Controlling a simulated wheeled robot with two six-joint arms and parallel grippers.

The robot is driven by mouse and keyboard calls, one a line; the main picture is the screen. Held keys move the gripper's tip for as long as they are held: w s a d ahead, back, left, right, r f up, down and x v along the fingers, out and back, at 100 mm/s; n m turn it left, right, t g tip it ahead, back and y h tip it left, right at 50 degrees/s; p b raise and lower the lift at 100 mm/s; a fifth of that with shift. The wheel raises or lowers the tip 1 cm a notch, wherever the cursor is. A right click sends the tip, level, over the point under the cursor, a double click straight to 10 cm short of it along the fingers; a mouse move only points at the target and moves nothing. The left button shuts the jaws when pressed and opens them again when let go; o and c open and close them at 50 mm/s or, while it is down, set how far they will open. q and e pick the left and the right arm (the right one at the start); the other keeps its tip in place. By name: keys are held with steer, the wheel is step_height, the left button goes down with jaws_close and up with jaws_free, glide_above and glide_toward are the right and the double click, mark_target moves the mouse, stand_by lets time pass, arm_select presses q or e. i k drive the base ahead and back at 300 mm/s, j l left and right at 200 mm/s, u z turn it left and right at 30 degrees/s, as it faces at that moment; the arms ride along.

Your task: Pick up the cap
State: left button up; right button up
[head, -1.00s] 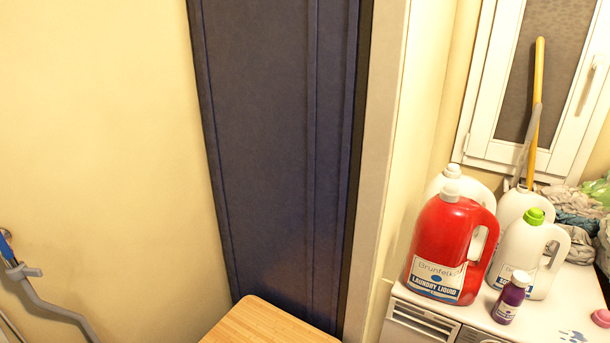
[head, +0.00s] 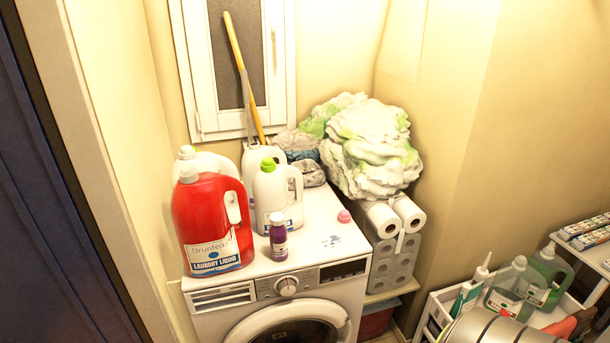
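A small pink cap (head: 344,216) lies on the white top of the washing machine (head: 318,262), near its right edge. It stands apart from the bottles, with bare surface around it and small blue marks just in front of it. Neither of my grippers shows in the head view.
A red laundry bottle (head: 212,222), a white bottle with a green cap (head: 277,195) and a small purple bottle (head: 278,238) stand left of the cap. Paper rolls (head: 395,225) and a green-white heap (head: 368,145) stand to the right. A white cart (head: 435,310) holds more bottles.

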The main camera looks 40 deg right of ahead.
mark_target(343, 216)
steer(key=z, duration=1.15)
